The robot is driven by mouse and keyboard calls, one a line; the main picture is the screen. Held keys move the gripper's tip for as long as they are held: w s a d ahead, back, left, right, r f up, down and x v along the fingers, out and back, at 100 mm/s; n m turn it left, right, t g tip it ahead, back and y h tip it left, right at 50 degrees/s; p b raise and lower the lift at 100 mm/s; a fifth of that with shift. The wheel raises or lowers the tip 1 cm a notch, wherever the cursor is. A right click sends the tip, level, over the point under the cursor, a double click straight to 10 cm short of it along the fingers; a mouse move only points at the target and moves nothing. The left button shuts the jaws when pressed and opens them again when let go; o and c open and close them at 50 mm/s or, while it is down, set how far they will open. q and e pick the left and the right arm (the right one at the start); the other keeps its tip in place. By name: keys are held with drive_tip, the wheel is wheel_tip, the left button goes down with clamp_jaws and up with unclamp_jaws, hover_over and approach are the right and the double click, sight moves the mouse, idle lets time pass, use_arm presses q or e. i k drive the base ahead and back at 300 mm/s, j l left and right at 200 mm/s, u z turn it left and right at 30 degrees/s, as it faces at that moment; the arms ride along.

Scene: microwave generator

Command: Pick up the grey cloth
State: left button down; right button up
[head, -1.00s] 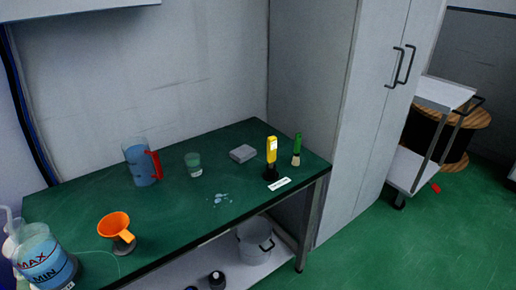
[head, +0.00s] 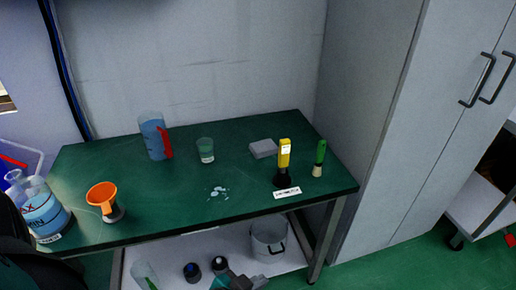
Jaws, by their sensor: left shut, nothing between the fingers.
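The grey cloth (head: 263,149) looks like a flat, folded light-grey block. It lies on the green tabletop towards the back right, left of a yellow-handled tool, and nothing touches it from above. My left gripper (head: 35,262) shows as a dark shape at the bottom left corner, in front of the table's left end. It is shut and empty, far from the cloth, and its fingertips are not clearly visible.
The green table (head: 155,220) also holds a blue measuring jug (head: 152,137), a beaker (head: 205,151), an orange funnel (head: 101,195), a yellow-handled tool (head: 284,156), a green-handled brush (head: 320,156) and a spill (head: 219,192). A pot (head: 268,241) stands below. A tall cabinet (head: 405,150) borders the right.

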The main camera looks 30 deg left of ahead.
sight(260, 149)
drive_tip(key=i+l+u, duration=0.1)
drive_tip(key=u, duration=1.15)
drive_tip(key=l, duration=0.1)
